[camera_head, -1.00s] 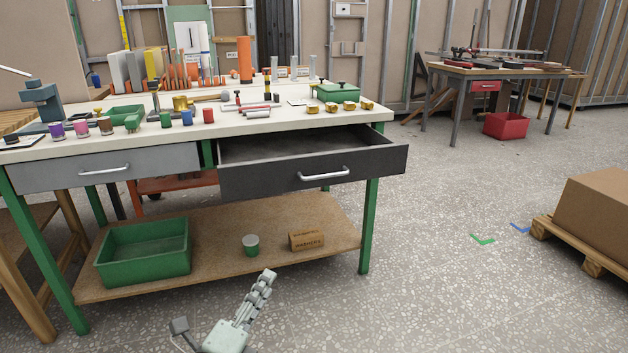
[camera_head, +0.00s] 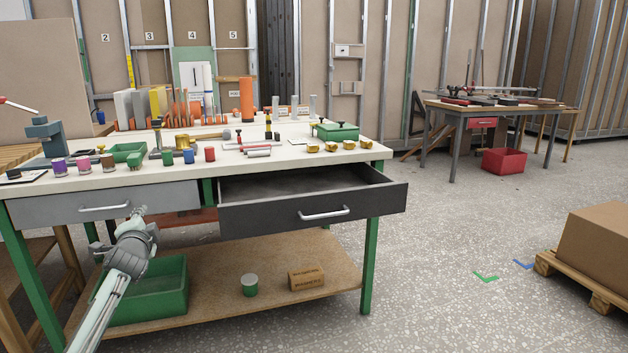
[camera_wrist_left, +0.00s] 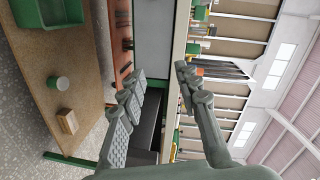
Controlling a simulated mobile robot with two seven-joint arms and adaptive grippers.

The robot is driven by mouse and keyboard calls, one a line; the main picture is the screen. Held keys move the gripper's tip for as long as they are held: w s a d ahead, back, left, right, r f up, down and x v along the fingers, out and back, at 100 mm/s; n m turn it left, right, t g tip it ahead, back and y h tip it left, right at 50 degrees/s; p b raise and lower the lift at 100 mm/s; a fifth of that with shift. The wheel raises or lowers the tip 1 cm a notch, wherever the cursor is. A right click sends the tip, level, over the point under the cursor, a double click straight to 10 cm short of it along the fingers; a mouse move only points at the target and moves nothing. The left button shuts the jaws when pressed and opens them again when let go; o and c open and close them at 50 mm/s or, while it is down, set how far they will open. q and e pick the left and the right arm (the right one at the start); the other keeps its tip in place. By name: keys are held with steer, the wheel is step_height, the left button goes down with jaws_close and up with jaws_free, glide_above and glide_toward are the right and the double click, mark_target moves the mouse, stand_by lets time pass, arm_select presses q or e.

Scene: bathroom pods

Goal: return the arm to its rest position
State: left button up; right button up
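My left arm comes in from the lower left of the head view. Its gripper (camera_head: 137,222) points up in front of the closed grey drawer (camera_head: 103,207) and the left part of the workbench. In the left wrist view, the two fingers of the gripper (camera_wrist_left: 161,70) are spread apart with nothing between them. The head view shows the gripper nearly end-on, so its gap is not clear there. My right gripper is in neither view.
The dark drawer (camera_head: 312,203) stands pulled out from the workbench (camera_head: 255,162). Floor to the right is clear up to a pallet (camera_head: 590,290).

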arm_select(q)
steer(key=s+d+f+n+g+h, duration=0.1)
steer(key=s+d+f+n+g, duration=0.15)
steer(key=s+f, duration=0.4)
steer(key=s+d+f+n+g, duration=0.1)
steer(key=s+f+n+g, duration=0.25)
steer(key=f, duration=0.55)
steer(key=s+d+f+n+g+h, duration=0.1)
steer(key=s+f+n+g, duration=0.3)
steer(key=f, duration=0.4)
steer(key=s+d+f, duration=0.3)
steer(key=s+f, duration=0.2)
steer(key=s, duration=0.6)
steer(key=s+d+f+g+h, duration=0.1)
steer(key=s+d+f, duration=0.3)
steer(key=s, duration=0.8)
steer(key=s+d+f+g+h, duration=0.1)
steer(key=s+d+f, duration=0.2)
steer(key=s+f, duration=0.4)
steer(key=s, duration=0.5)
steer(key=shift+d+m, duration=0.2)
steer(key=shift+m, duration=0.2)
